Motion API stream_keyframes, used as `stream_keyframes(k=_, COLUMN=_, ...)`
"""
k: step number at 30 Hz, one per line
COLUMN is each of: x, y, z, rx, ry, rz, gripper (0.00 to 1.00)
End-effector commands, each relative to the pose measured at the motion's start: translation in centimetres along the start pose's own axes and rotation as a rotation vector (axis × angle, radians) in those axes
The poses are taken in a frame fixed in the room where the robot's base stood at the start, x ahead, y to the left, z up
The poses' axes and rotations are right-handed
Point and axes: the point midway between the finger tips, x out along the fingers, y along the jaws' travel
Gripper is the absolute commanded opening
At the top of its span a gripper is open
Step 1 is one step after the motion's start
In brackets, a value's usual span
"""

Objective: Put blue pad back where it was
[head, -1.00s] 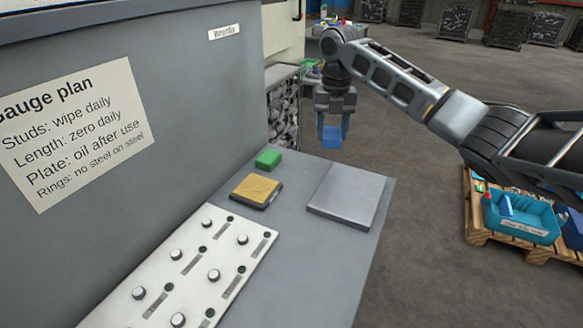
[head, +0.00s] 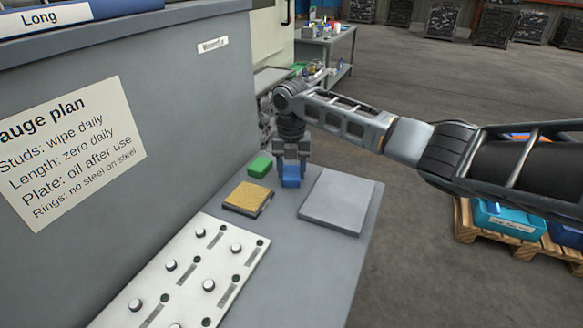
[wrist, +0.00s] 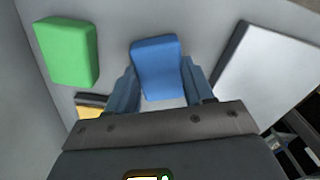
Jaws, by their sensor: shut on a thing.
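The blue pad (head: 291,176) is between the fingers of my gripper (head: 291,172), low over the far end of the grey bench top. My gripper is shut on the pad, and the wrist view shows a finger against each side of the blue pad (wrist: 158,66). I cannot tell whether the pad touches the bench. A green pad (head: 260,166) lies just to its left, and it also shows in the wrist view (wrist: 66,52). A yellow-topped pad (head: 247,196) lies nearer, to the left.
A flat grey plate (head: 338,203) lies right of the blue pad. A white panel with several knobs (head: 205,268) fills the near bench. The grey cabinet wall with a gauge plan sheet (head: 66,150) rises at left. A pallet with a teal bin (head: 508,222) stands on the floor at right.

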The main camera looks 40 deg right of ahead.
Motion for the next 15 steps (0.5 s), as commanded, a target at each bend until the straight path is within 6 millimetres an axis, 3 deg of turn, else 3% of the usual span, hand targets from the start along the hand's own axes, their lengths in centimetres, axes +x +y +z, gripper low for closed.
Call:
stream_keyframes(k=8, x=0.37, y=0.01, z=-0.01, rx=0.0, ry=0.0, rz=0.001, gripper=0.23)
stream_keyframes(k=9, x=0.27, y=0.01, z=0.0, rx=0.0, ry=0.0, rz=0.001, gripper=0.55)
stream_keyframes(k=15, x=0.24, y=0.0, z=0.0, rx=0.0, ry=0.0, rz=0.001, gripper=0.74)
